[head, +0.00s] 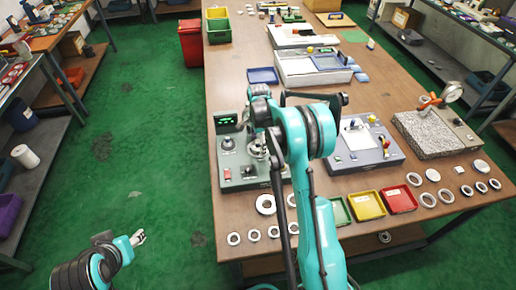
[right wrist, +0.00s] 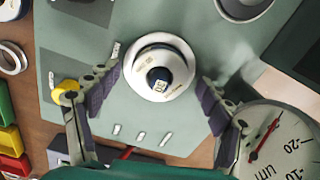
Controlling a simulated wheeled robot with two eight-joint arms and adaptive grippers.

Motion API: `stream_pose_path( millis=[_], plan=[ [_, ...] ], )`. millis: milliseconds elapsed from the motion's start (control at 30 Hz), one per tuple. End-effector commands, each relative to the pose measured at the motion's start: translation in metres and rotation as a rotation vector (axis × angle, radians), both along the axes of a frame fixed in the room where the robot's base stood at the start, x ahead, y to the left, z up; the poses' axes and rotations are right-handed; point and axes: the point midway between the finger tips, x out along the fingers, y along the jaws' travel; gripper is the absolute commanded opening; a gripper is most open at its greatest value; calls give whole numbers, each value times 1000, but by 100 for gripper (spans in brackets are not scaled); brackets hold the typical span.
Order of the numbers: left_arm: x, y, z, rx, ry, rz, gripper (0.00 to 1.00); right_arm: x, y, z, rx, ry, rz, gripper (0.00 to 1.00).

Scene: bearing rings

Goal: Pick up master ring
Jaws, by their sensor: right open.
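The master ring (right wrist: 160,48) is a pale metal ring in the right wrist view, seated around a dark-centred post on a grey-green gauge station (right wrist: 200,25). My right gripper (right wrist: 158,100) is open, its dark-padded fingers on either side of the ring, with a gap to each side; no contact shows. In the head view the gauge station (head: 228,182) stands at the table's left edge, and my right arm partly hides it. My left gripper (head: 138,238) is low at left over the green floor, away from the table; its jaws are too small to read.
A dial gauge (right wrist: 275,145) sits close by the right finger in the wrist view. Green, yellow (head: 366,206) and red (head: 399,198) trays and several loose rings (head: 266,204) lie along the table front. A grey station (head: 365,145) and a stone block (head: 435,133) stand further right.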

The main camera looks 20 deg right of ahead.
Motion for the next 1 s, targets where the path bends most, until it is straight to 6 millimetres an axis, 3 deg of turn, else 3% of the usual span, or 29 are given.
stream_pose_path(
  millis=[100, 400, 767, 1000],
  plan=[
    [0, 0, 1, 0, 0, 0, 47, 0, 0, 1, 0, 0, 0, 77],
    [0, 0, 1, 0, 0, 0, 47, 0, 0, 2, 0, 0, 0, 2],
    [0, 0, 4, 0, 0, 0, 47, 0, 0, 10, 0, 0, 0, 2],
    [0, 0, 17, 0, 0, 0, 47, 0, 0, 45, 0, 0, 0, 2]
  ],
)
